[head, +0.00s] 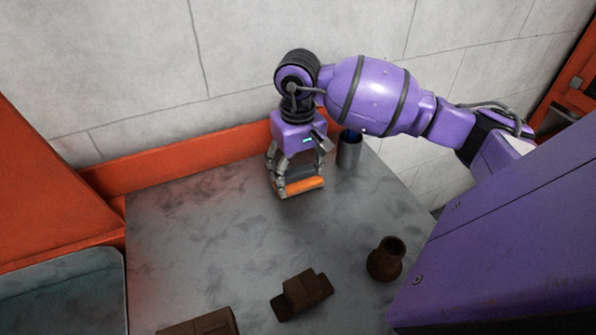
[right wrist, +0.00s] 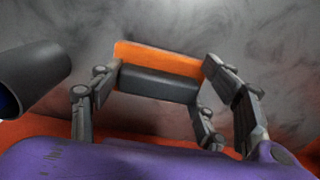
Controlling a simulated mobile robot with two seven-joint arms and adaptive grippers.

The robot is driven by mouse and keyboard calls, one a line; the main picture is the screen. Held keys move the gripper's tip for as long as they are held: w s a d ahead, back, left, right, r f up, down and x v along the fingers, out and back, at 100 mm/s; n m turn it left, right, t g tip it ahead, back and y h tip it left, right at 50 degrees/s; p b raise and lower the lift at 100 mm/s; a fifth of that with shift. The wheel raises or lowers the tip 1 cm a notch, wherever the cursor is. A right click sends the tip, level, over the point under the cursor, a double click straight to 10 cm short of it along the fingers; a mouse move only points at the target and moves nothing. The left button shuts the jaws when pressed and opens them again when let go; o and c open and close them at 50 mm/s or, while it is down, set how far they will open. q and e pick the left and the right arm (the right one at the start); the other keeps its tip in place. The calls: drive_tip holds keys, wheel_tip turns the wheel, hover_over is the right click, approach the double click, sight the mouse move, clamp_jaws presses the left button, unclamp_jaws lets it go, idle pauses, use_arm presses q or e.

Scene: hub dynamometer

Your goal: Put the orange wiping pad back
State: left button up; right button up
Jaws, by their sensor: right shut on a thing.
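The orange wiping pad (head: 305,185) is at the back of the grey metal table, under my right gripper (head: 296,188). The right gripper is shut on the pad. In the right wrist view the pad (right wrist: 160,58) shows an orange block with a dark grey strip along it, between the fingers of the right gripper (right wrist: 160,80). The pad is at or just above the table top; I cannot tell whether it touches. My left gripper is not in view.
A metal cup (head: 348,152) with something blue inside stands just right of the gripper; it also shows in the right wrist view (right wrist: 35,75). Brown parts (head: 301,294) and a brown flared piece (head: 385,260) lie towards the front. The table's left middle (head: 190,235) is clear.

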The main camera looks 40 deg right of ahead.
sight(298, 173)
drive_tip(key=shift+f, duration=0.3)
drive_tip(key=o, duration=1.1)
drive_tip(key=shift+r, duration=0.1)
wheel_tip(298, 173, up, 12)
drive_tip(key=shift+r, duration=0.25)
